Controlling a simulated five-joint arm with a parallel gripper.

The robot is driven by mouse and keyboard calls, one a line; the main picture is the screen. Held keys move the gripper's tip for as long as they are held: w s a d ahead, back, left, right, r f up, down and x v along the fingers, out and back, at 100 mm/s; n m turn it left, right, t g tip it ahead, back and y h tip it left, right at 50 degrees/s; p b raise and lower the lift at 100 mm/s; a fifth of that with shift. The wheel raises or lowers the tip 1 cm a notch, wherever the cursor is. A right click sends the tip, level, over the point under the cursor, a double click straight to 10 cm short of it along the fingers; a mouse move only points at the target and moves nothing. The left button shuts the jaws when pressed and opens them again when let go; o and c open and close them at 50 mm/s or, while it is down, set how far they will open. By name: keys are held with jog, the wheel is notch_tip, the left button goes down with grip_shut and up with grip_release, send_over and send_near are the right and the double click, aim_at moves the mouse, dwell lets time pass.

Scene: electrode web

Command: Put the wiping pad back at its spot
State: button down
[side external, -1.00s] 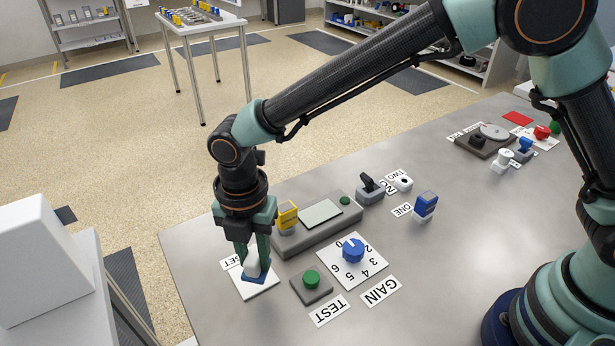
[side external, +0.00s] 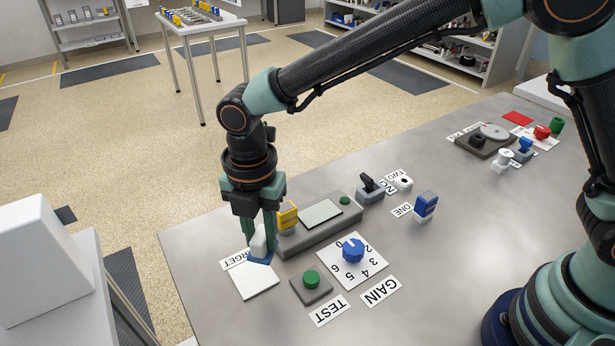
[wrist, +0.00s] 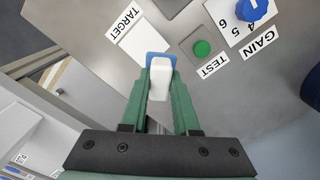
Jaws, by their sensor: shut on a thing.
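My gripper (side external: 260,238) is shut on the wiping pad's white handle (wrist: 160,78). The pad's blue base (side external: 261,258) is at the far right corner of the white square (side external: 254,283), by the TARGET label (side external: 236,259). The base shows as a blue rim around the handle in the wrist view (wrist: 160,57), overlapping the square (wrist: 140,45). I cannot tell whether the pad touches the surface. No spot marked for the pad can be made out for certain.
A grey device with a yellow block (side external: 288,214) stands close right of my gripper. A green TEST button (side external: 311,279) and blue GAIN dial (side external: 353,250) are nearer the front. A red square (side external: 517,118) lies at the far right.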

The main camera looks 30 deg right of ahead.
jog(key=s+d+r+m, duration=0.2)
jog(key=d+r+m, duration=0.1)
jog(key=d, duration=0.6)
jog(key=s+d+r+m, duration=0.1)
jog(key=d+r+m, duration=0.25)
jog(key=d, duration=0.45)
jog(key=s+d+r+m, duration=0.2)
jog(key=d+r, duration=0.2)
jog(key=d, duration=0.5)
jog(key=f, duration=2)
jog(key=shift+w, duration=0.2)
jog(key=shift+f, duration=0.15)
jog(key=c, duration=0.7)
grip_release()
jog(key=shift+o, duration=0.2)
